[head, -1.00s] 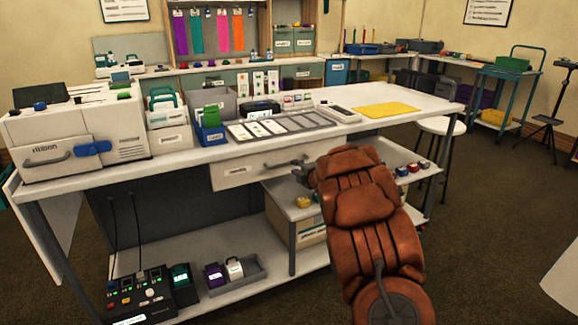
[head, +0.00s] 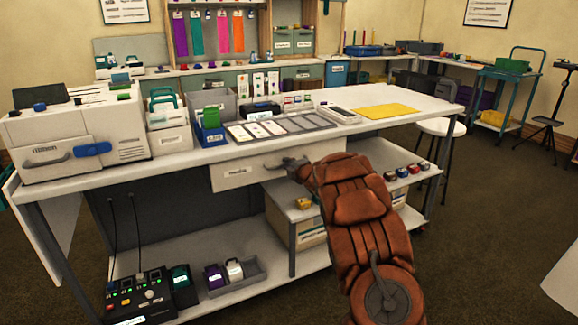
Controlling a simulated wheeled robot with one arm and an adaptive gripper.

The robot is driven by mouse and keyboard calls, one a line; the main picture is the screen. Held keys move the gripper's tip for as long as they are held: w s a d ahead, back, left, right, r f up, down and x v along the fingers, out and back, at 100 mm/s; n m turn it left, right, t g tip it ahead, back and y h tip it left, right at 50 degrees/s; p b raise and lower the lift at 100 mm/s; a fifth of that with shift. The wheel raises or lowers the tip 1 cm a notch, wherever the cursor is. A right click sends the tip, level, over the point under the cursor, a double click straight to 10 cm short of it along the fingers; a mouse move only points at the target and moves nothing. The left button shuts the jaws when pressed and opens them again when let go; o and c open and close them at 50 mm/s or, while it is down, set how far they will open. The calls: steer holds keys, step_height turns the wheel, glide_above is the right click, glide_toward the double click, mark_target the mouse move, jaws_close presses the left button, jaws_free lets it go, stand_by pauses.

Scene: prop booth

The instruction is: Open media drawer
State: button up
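A white drawer front (head: 236,172) with a small label, too small to read, hangs under the front edge of the worktable. It looks closed; no inside shows. My gripper (head: 293,163) is at the right part of this front, at its handle, small and dark in the head view. My own brown arm hides the drawer's right end. I cannot tell whether the fingers are around the handle or only beside it, or whether they are open or shut.
A lower shelf (head: 215,300) holds a control box (head: 140,298).

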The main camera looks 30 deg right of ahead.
jaws_close()
stand_by(0.3)
